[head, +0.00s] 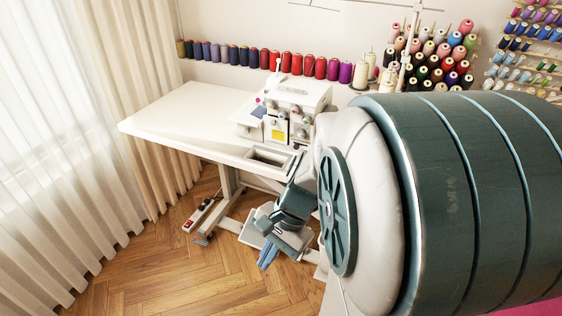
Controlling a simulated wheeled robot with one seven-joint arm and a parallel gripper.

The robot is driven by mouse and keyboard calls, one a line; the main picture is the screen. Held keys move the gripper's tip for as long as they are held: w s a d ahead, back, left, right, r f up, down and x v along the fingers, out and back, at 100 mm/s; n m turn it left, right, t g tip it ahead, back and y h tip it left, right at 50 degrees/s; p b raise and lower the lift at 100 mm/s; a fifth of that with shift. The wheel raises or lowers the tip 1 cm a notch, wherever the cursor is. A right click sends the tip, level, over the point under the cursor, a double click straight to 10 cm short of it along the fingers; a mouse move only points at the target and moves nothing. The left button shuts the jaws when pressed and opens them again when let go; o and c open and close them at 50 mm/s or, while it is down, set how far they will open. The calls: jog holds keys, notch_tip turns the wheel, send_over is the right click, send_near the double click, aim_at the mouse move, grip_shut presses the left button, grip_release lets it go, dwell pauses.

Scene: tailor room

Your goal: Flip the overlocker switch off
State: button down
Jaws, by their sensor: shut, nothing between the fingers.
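The white overlocker (297,98) stands on the white sewing table, at the middle of the head view. It has a yellow label and several small dials on its front. I cannot make out its switch; its right side is partly hidden by my arm. My gripper (266,264) hangs in front of the table, lower in the picture than the overlocker and clear of it. Its blue-grey fingers point down over the floor and are shut, with nothing held.
The white table (185,112) is bare on its left. A power strip (199,213) with red parts lies under it. Thread spools (295,64) line the wall behind, with a full spool rack (435,55) at the right.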

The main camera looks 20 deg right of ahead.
jog(key=w+d+f+m+t+y+b, duration=0.35)
jog(key=f+m, duration=0.25)
jog(key=m, duration=0.4)
jog(key=w+d+f+m+t+y+b, duration=0.35)
jog(key=f+m+t+b, duration=0.2)
jog(key=m, duration=0.35)
jog(key=d+f+m+t+h+b, duration=0.2)
jog(key=d+f+m+t+h, duration=0.1)
jog(key=d+m, duration=0.4)
jog(key=s+d+f+m+t+h+b, duration=0.1)
jog(key=d+f+m+t+h, duration=0.2)
jog(key=d+m+h, duration=0.3)
jog(key=s+d+f+m+t+h+b, duration=0.1)
jog(key=d+f+m+t+h+b, duration=0.1)
jog(key=d+m, duration=0.6)
jog(key=f+m+t+h, duration=0.1)
jog(key=m+t+h, duration=0.1)
jog(key=shift+d+f+h+b, duration=0.15)
jog(key=shift+h+b, duration=0.15)
jog(key=shift+b, duration=0.05)
jog(key=shift+w+f+b, duration=0.1)
jog(key=shift+b, duration=0.25)
